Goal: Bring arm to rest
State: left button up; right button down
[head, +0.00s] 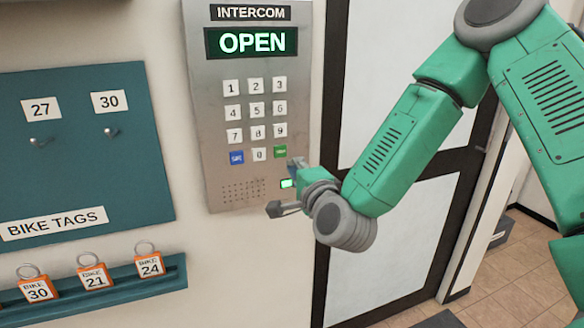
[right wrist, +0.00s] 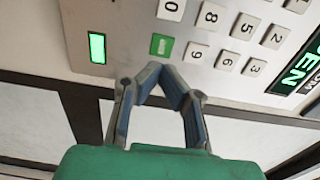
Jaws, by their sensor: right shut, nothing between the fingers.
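My right arm (head: 390,145) comes in from the right of the head view, bent, and reaches to the intercom panel (head: 205,95). My right gripper (head: 296,164) is at the panel's lower right, close to the green key (head: 280,152). In the right wrist view its fingertips (right wrist: 156,70) meet and hold nothing, just below the green key (right wrist: 161,44). I cannot tell whether they touch the panel. The intercom display (head: 251,41) reads OPEN, and a small green light (head: 288,183) is lit; it also shows in the wrist view (right wrist: 97,48). My left gripper is out of view.
A teal BIKE TAGS board (head: 90,175) with two empty hooks hangs left of the intercom. A dark-framed door (head: 385,250) stands right of the panel. Tiled floor (head: 520,290) shows at lower right.

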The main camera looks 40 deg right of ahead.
dwell(0.4)
jog(key=s+a+f+n+g+y+b, duration=0.1)
jog(key=s+a+f+n+g+y, duration=0.2)
jog(key=f, duration=0.5)
jog(key=s+a+f+n+g, duration=0.2)
jog(key=s+f+n, duration=0.15)
jog(key=f, duration=0.45)
jog(key=s+a+f+n+g+y+b, duration=0.1)
jog(key=s+a+f+n+g+y, duration=0.15)
jog(key=f+n, duration=0.4)
jog(key=s+f+n+g, duration=0.4)
jog(key=s+f, duration=0.4)
jog(key=s, duration=0.4)
jog(key=s+f+n+g+h+b, duration=0.1)
jog(key=s+f+n+g, duration=0.3)
jog(key=s+f, duration=0.5)
jog(key=s+g, duration=0.1)
jog(key=s, duration=0.2)
jog(key=shift+f, duration=0.25)
